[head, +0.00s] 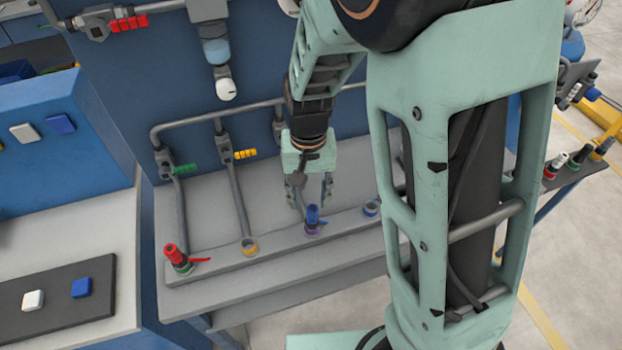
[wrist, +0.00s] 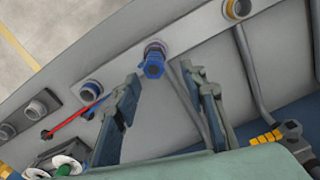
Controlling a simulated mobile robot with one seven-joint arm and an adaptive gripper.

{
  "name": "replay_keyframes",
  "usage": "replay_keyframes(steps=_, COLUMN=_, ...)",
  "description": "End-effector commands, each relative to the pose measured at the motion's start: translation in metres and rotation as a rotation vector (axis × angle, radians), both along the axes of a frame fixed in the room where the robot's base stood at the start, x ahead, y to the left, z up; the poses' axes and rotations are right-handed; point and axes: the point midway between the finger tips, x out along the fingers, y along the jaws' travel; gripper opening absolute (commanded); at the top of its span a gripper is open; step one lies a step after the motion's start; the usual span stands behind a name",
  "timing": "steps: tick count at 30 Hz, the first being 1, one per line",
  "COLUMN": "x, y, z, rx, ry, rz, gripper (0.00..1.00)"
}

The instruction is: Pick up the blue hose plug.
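The blue hose plug (head: 313,214) stands upright in a purple-ringed socket (head: 311,230) on the bench's front ledge. It also shows in the wrist view (wrist: 154,62), seen from above, just beyond the space between the fingertips. My gripper (head: 311,200) is above the plug with its fingers pointing down. In the wrist view my gripper (wrist: 160,76) has its two fingers well apart, with nothing between them. Whether a finger touches the plug cannot be told.
A red plug (head: 173,255) stands in a green-ringed socket at the ledge's left. A yellow-ringed socket (head: 249,245) and a blue-ringed socket (head: 371,208) flank the blue plug. Grey pipes (head: 233,190) run behind. Several dark-bodied plugs (head: 580,156) stand at the far right.

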Motion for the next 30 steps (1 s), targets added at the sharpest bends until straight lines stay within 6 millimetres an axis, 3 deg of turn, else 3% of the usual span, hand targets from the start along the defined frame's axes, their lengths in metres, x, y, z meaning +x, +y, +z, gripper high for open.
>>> replay_keyframes(steps=5, x=-0.002, y=-0.002, z=-0.013, rx=-0.001, ry=0.003, rz=-0.003, gripper=0.39)
replay_keyframes(steps=13, x=-0.004, y=-0.007, z=-0.051, rx=-0.001, ry=0.002, rz=-0.003, gripper=0.39)
replay_keyframes(steps=23, x=-0.003, y=-0.007, z=-0.058, rx=0.0, ry=-0.001, rz=-0.002, gripper=0.39)
replay_keyframes(steps=30, x=-0.003, y=-0.007, z=-0.057, rx=0.0, ry=-0.001, rz=-0.003, gripper=0.14)
